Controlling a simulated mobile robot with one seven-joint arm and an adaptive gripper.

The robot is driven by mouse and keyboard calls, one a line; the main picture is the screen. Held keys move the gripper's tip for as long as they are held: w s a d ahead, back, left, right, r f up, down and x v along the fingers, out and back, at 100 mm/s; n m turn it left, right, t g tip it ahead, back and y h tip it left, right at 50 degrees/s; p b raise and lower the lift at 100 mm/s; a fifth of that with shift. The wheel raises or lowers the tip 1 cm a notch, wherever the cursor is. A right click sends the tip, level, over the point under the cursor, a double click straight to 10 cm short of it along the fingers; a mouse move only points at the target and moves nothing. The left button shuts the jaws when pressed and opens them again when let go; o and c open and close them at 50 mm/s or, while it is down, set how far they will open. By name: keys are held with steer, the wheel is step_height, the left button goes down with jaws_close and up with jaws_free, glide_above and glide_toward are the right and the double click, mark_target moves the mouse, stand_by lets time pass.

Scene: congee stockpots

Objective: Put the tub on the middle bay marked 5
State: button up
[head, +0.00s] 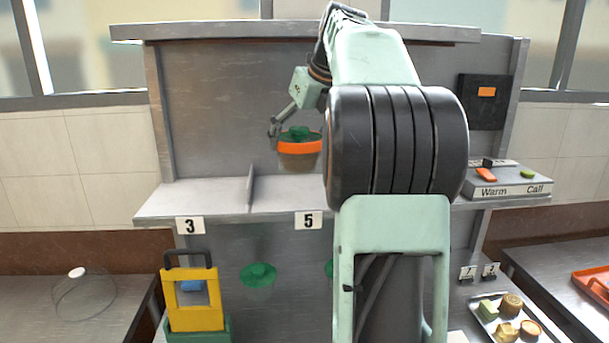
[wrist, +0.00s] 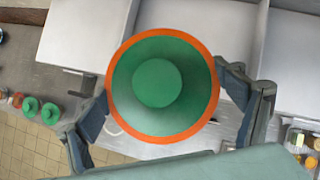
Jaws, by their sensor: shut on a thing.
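The tub (head: 299,158) is brownish with an orange rim and a green top with a raised round middle. My gripper (head: 292,134) is shut on the tub and holds it upright, just above the shelf. In the wrist view the tub (wrist: 120,87) fills the middle, with a finger on each side. The bay marked 5 (head: 283,198) is the bare steel shelf space behind the 5 label (head: 308,220), right of a thin divider (head: 251,187). The tub hangs over or near this bay; the exact depth is unclear. My arm hides the bay's right side.
The bay marked 3 (head: 205,195) is empty, left of the divider. A Warm/Call box (head: 508,186) stands at the shelf's right end. Below are a yellow caddy (head: 195,300), green lids (head: 258,274) and a food tray (head: 505,318). A back panel (head: 215,110) closes the shelf behind.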

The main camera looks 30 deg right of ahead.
steer(key=w+d+f, duration=0.2)
steer(key=f, duration=0.1)
steer(key=w+d+f+p, duration=0.1)
steer(key=w+d+f, duration=0.1)
steer(key=w+f, duration=0.1)
steer(key=w+d+f, duration=0.2)
steer(key=w+f, duration=0.1)
steer(key=f, duration=0.1)
steer(key=shift+w+d+f, duration=0.25)
steer(key=shift+d+f, duration=0.1)
steer(key=shift+f, duration=0.4)
steer(key=shift+f, duration=0.15)
steer(key=o, duration=1.2)
steer(key=shift+o, duration=0.2)
